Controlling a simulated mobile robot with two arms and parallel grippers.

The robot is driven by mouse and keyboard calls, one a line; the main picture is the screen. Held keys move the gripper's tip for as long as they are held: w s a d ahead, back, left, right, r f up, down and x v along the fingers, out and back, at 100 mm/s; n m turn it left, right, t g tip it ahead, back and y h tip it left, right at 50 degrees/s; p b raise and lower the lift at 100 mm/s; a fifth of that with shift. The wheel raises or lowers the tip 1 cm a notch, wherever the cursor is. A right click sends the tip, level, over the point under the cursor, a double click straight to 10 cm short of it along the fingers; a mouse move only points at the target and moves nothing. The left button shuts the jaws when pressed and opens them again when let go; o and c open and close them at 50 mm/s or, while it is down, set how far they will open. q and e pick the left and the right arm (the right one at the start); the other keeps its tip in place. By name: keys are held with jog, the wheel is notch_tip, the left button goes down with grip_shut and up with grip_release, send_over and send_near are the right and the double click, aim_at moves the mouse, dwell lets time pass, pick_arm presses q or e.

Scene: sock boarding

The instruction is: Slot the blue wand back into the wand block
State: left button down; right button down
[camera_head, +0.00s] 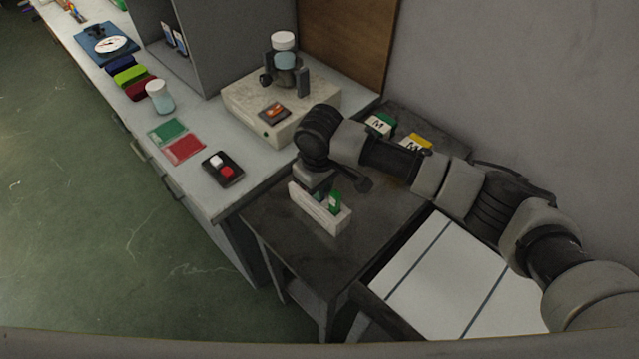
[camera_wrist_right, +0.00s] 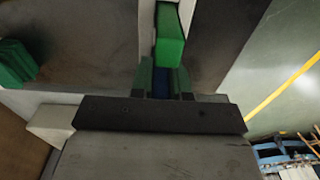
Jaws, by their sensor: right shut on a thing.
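The wand block (camera_head: 318,212) is a long white block on the dark side table in the head view. A green wand (camera_head: 335,203) stands in its right part; in the right wrist view a green piece (camera_wrist_right: 170,38) lies just beyond my fingers. My right gripper (camera_wrist_right: 162,82) is shut on the blue wand (camera_wrist_right: 161,88), of which only a small dark blue part shows between the fingers. In the head view the right gripper (camera_head: 314,188) is over the block's back left part. Whether the wand's lower end is in a slot is hidden. My left gripper is not in view.
The dark side table (camera_head: 300,245) also holds a green-and-white piece (camera_head: 380,125) and a yellow-and-white piece (camera_head: 416,143), each marked M. The long grey counter bears a beige machine (camera_head: 247,108), a black switch box (camera_head: 222,168) and red and green cards (camera_head: 184,149). White panels (camera_head: 445,275) lie at front right.

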jog(key=shift+f, duration=0.15)
jog(key=c, duration=1.1)
grip_release()
notch_tip(320, 180, up, 12)
jog(key=shift+r+b, duration=0.2)
jog(key=shift+b, duration=0.3)
jog(key=shift+s+a, duration=0.1)
